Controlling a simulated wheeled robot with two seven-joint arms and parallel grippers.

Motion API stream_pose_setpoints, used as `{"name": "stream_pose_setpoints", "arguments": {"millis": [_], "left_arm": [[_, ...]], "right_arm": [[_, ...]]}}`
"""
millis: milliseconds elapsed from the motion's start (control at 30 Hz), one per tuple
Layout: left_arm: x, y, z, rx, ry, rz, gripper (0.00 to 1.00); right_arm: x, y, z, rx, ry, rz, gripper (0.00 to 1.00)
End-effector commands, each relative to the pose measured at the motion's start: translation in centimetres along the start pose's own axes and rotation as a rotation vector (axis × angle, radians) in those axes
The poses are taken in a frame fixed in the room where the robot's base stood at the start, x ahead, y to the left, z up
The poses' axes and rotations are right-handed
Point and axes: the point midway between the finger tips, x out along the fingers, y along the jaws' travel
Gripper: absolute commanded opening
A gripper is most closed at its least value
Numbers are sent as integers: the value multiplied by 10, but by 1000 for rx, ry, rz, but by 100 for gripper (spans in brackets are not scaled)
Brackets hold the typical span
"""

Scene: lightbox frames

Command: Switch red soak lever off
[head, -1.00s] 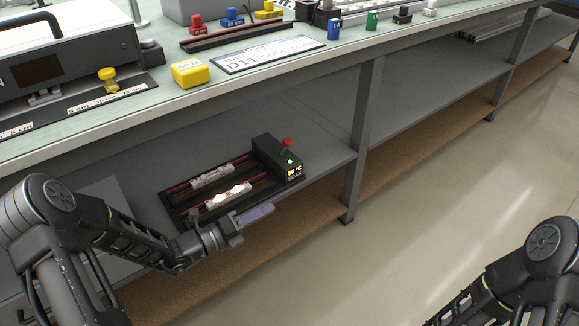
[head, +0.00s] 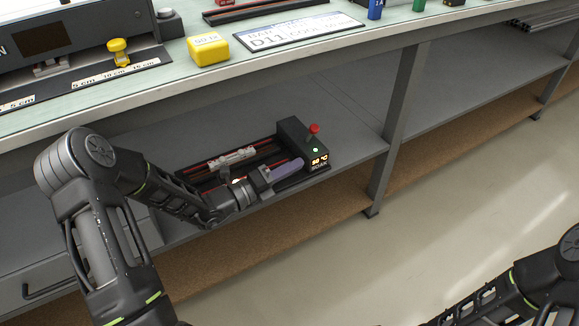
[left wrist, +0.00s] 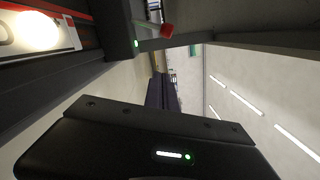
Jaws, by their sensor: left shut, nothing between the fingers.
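The red soak lever (head: 314,128) stands on top of a dark control box (head: 292,137) on the shelf under the bench. A green light (head: 316,149) and an orange display are lit on the box's front. My left gripper (head: 288,170), with shut purple-grey fingers, is in front of the box, lower and to the left of the lever, apart from it. It holds nothing. In the left wrist view the red knob (left wrist: 166,30) shows on its stem near the top, beyond the shut fingers (left wrist: 161,92). My right arm shows at lower right; its gripper is out of frame.
A dark rack with red rails (head: 240,153) adjoins the box; my left arm hides part of it. A glowing white piece (left wrist: 35,30) lies there. The bench top (head: 200,85) overhangs the shelf, and a grey post (head: 398,125) stands to the right.

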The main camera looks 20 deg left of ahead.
Motion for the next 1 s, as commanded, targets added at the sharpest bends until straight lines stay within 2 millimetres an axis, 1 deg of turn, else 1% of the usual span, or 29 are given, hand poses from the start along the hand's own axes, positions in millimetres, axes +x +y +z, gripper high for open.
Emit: {"name": "stream_pose_setpoints", "arguments": {"millis": [33,367,400,500,600,767,1000], "left_arm": [[9,3,-2,2,2,-2,0],[75,4,-2,2,1,-2,0],[76,4,7,5,-3,0,0],[79,3,22,5,-3,1,0],[82,2,32,4,-1,0,0],[83,1,38,2,0,0,0],[83,0,39,1,0,1,0]], "right_arm": [[7,2,0,0,2,0,36],[34,10,-2,2,14,0,36],[37,11,-3,2,16,0,36],[42,13,-4,2,20,0,36],[45,14,-5,2,22,0,36],[46,14,-5,3,22,-1,36],[45,14,-5,3,22,-1,36]]}}
